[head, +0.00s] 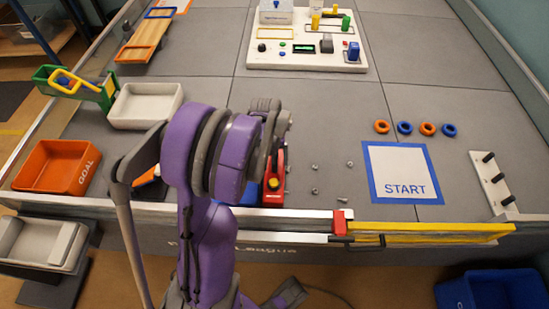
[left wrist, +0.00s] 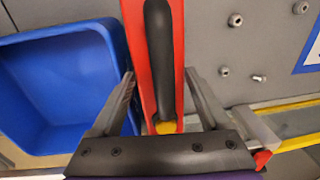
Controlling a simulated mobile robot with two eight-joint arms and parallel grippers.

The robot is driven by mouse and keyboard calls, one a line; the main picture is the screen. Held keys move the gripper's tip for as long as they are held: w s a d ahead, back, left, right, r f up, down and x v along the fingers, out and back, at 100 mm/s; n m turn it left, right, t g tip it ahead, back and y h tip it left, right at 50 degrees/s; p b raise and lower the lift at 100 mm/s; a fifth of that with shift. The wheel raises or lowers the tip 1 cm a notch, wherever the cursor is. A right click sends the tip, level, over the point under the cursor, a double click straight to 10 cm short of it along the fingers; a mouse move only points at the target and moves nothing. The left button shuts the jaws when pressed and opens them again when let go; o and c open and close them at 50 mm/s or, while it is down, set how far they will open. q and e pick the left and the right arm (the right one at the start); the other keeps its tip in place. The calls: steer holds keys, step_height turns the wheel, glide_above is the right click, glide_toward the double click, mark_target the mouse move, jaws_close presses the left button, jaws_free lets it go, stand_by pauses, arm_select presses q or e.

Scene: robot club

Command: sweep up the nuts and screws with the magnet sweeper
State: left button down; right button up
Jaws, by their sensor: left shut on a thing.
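The magnet sweeper (head: 275,181) is red with a black handle and a yellow button. It stands at the table's front, partly behind my purple left arm. In the left wrist view the sweeper (left wrist: 175,60) lies between the fingers of my left gripper (left wrist: 160,78), which is shut on it. Several small nuts and screws lie loose on the grey table right of the sweeper, including a nut (head: 315,166), another nut (left wrist: 235,20) and a screw (left wrist: 259,78). My right gripper is not in view.
A blue bin (left wrist: 50,85) is left of the sweeper. The START square (head: 402,172) lies right of the hardware, with coloured rings (head: 404,128) behind it. An orange GOAL tray (head: 57,167) and a white tray (head: 146,106) are at left. A yellow rail (head: 430,232) edges the front.

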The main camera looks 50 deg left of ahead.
arm_select(q)
steer(key=shift+f+b, duration=0.95)
steer(key=shift+f, duration=0.3)
steer(key=shift+w+d+r, duration=0.1)
steer(key=shift+w+d, duration=0.45)
steer(key=shift+w, duration=0.2)
steer(key=shift+w+d, duration=1.4)
steer(key=shift+w, duration=0.3)
steer(key=shift+w+d, duration=1.35)
steer(key=shift+w, duration=0.35)
steer(key=shift+w+d, duration=1.4)
steer(key=shift+w, duration=0.3)
steer(key=shift+w+d, duration=1.55)
steer(key=shift+w, duration=0.45)
steer(key=shift+w+d, duration=1.6)
steer(key=shift+w, duration=0.35)
steer(key=shift+w+d, duration=1.55)
steer(key=shift+w, duration=0.45)
step_height(320, 180, up, 12)
steer(key=p, duration=0.7)
